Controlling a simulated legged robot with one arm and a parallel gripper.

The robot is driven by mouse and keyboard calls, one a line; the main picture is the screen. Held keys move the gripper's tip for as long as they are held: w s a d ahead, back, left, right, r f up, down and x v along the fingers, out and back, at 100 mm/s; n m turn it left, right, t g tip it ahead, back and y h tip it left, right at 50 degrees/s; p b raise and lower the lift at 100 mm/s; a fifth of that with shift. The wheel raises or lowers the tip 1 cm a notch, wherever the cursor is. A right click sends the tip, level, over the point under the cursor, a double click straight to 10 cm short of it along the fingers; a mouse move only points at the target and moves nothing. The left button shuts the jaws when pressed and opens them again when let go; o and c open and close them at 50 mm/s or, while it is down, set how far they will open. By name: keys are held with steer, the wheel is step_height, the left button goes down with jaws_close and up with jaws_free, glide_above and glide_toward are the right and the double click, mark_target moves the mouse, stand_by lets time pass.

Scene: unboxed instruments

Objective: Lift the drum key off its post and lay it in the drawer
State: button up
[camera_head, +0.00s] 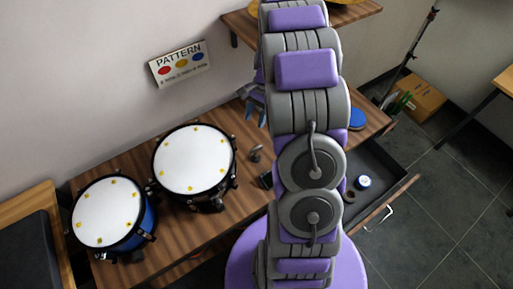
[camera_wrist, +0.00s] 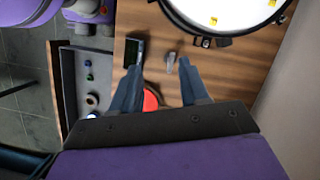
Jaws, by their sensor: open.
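A small grey upright piece, which looks like the drum key on its post (camera_head: 255,152), stands on the wooden table right of the larger drum. It also shows in the wrist view (camera_wrist: 170,63), beyond and between my fingertips. The key and post are too small to tell apart. My gripper (camera_wrist: 160,69) is open and empty, its two blue-grey fingers apart. In the head view my gripper (camera_head: 255,108) is partly hidden behind my arm. The drawer (camera_head: 402,192) is pulled out at the table's right front; it also shows at left in the wrist view (camera_wrist: 68,85).
Two white-headed drums (camera_head: 195,160) (camera_head: 107,212) stand on the table (camera_head: 240,205). A dark boxy device (camera_wrist: 134,52) and a red disc (camera_wrist: 150,100) lie near the key. The drawer holds a tape-like roll (camera_head: 363,182) and small items. A cardboard box (camera_head: 418,98) sits behind.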

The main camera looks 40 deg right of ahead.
mark_target(258, 146)
steer(key=w+d+f+m+t+p, duration=0.15)
steer(key=d+f+m, duration=0.25)
steer(key=d+f, duration=0.4)
steer(key=shift+g+y, duration=0.25)
steer(key=shift+y, duration=0.15)
steer(key=b+x, duration=0.1)
steer(key=x, duration=0.5)
steer(key=b+x, duration=0.1)
steer(key=x, duration=0.5)
steer(key=shift+w+f, duration=0.15)
steer(key=shift+w, duration=0.1)
steer(key=shift+a+f, duration=0.25)
steer(key=shift+f, duration=0.15)
step_height(258, 146, down, 5)
steer(key=shift+w+a+r+b, duration=0.15)
steer(key=shift+r+b, duration=0.05)
steer(key=shift+b, duration=0.45)
steer(key=shift+a+f, duration=0.25)
steer(key=shift+f, duration=0.05)
steer(key=shift+a, duration=0.1)
steer(key=shift+r, duration=0.1)
steer(key=shift+c, duration=0.3)
